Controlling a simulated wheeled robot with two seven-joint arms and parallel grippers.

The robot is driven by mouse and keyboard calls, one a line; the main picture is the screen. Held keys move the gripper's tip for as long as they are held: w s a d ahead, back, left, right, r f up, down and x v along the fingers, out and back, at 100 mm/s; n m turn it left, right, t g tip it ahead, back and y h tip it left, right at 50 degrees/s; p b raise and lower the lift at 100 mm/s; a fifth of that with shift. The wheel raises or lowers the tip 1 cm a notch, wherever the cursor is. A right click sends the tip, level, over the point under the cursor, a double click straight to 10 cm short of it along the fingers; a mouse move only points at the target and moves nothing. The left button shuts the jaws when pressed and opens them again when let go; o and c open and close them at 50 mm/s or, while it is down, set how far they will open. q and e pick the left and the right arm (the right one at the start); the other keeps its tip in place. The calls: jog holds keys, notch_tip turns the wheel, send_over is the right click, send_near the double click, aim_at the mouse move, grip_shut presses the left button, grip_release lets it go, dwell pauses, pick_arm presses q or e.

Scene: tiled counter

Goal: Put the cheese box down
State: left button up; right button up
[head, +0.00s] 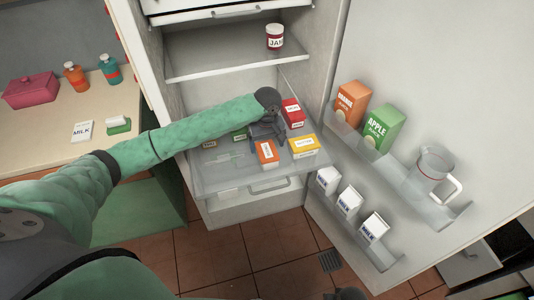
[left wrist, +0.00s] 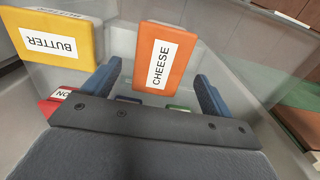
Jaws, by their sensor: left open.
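The cheese box (head: 266,152) is orange with a white label and sits in the refrigerator's clear pull-out drawer, near its front. It also shows in the left wrist view (left wrist: 164,52), label readable, just beyond and between the two blue-grey fingers. My left gripper (head: 266,130) reaches down into the drawer behind the cheese box. Its jaws (left wrist: 158,88) are open, with a gap visible on both sides of the box. I cannot tell exactly how the box's underside rests.
A yellow butter box (head: 303,146) sits right of the cheese box, and a red box (head: 293,112) behind it. Green items lie left in the drawer (head: 215,186). The open door (head: 395,175) at right holds juice cartons, a glass jug (head: 433,165) and milk cartons. A jam jar (head: 275,37) stands on the shelf above.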

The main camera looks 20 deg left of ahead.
aim_at(267, 151)
pick_arm(q)
jog(key=shift+r+b, duration=0.5)
jog(key=shift+r, duration=2.4)
pick_arm(e)
jog(key=shift+w+a+r, duration=0.1)
jog(key=shift+w+r, duration=0.1)
jog(key=shift+r, duration=1.15)
jog(key=shift+w+a+r, duration=0.1)
jog(key=shift+w+r, duration=0.05)
jog(key=shift+r, duration=1.2)
